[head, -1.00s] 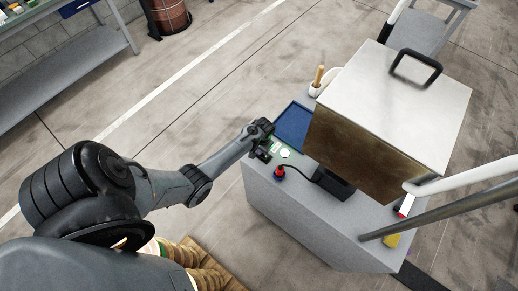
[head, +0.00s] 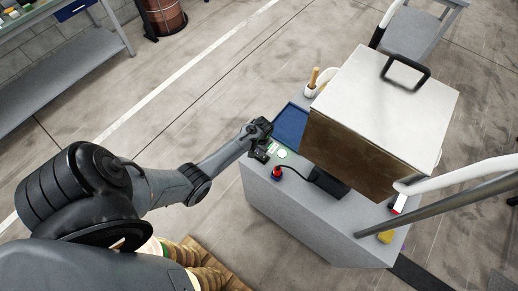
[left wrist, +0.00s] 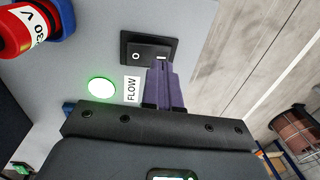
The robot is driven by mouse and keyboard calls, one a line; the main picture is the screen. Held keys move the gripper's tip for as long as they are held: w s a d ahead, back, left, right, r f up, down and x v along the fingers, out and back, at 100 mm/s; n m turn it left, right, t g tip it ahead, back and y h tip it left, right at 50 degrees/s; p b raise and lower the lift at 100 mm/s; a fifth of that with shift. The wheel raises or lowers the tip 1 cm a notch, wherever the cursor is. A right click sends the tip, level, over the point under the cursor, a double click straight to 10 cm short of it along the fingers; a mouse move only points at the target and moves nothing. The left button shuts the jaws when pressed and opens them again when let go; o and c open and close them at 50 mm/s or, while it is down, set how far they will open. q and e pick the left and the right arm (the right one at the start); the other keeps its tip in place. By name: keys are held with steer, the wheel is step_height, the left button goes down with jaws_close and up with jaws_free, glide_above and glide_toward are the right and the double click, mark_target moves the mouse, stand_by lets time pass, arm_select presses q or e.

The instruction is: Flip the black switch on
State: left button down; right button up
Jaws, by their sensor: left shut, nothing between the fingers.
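The black switch (left wrist: 148,48) is a rocker in a black frame on a grey panel in the left wrist view, marked O at left and I at right. My left gripper (left wrist: 162,66) is shut and empty, with its fingertips at the I end of the rocker. I cannot tell whether they touch it, or which way the rocker tilts. A round lamp (left wrist: 102,87) with a bright green rim glows beside a FLOW label (left wrist: 132,89). In the head view my left gripper (head: 262,142) is over the near left corner of the grey cabinet (head: 310,225) and hides the switch.
A red and blue plug (head: 277,173) with a black cable sits on the cabinet near the gripper. A large metal box (head: 365,150), a blue tray (head: 291,128) and a pot with a wooden handle (head: 311,89) stand behind. Pale pipes cross at right.

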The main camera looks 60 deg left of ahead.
arm_select(q)
step_height(320, 180, up, 2)
steer(key=shift+a+r+p, duration=0.1)
steer(key=shift+p, duration=0.55)
step_height(320, 180, up, 9)
steer(key=a, duration=0.1)
steer(key=shift+s+a+r, duration=0.15)
steer(key=shift+s+r, duration=0.05)
steer(key=shift+s, duration=0.1)
arm_select(e)
steer(key=shift+r, duration=1.1)
